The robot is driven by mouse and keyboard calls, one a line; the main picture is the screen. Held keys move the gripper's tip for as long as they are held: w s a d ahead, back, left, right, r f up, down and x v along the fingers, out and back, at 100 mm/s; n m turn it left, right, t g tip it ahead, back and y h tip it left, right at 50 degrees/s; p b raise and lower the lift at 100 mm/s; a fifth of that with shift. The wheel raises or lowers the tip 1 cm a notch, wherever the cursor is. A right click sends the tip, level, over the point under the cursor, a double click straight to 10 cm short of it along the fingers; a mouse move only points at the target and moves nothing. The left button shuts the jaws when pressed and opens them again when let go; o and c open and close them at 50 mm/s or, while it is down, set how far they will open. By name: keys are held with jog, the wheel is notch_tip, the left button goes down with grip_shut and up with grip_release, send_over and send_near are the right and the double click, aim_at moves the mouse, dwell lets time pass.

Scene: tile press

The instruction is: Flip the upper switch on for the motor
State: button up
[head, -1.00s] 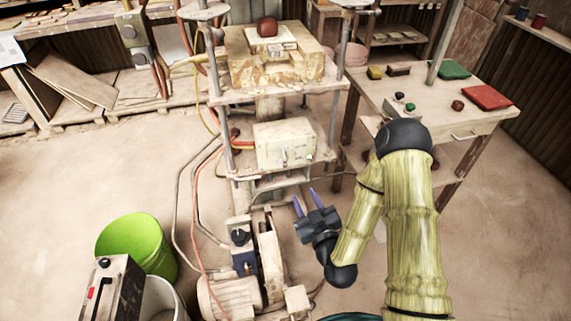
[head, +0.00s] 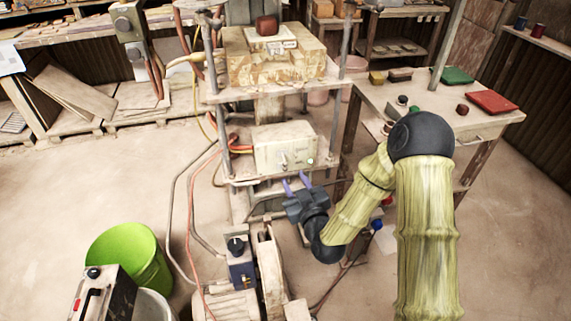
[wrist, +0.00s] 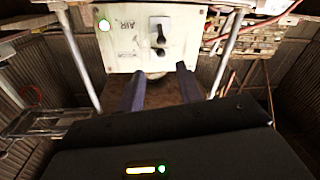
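The pale control box (head: 285,148) sits on the press's lower shelf, its switch panel facing me. In the wrist view its panel (wrist: 128,45) shows two dark switches, one above the other in the picture: one (wrist: 160,23) on a dark plate and one (wrist: 160,46) closer to my fingertips. A lit green lamp (wrist: 104,25) is left there but right in the head view, so the wrist picture seems turned over. I cannot tell the switches' positions. My gripper (head: 295,182) is open and empty, just below and in front of the box; its purple fingers (wrist: 160,78) appear apart from the switches.
Press posts (head: 335,125) flank the box. A green bucket (head: 130,255) is at left. A side table (head: 440,108) with small blocks is at right.

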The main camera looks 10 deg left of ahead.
aim_at(286, 165)
jog(key=x, duration=0.8)
jog(key=shift+w+a+p, duration=0.1)
jog(key=shift+p, duration=0.2)
jog(key=shift+c, duration=0.5)
grip_shut()
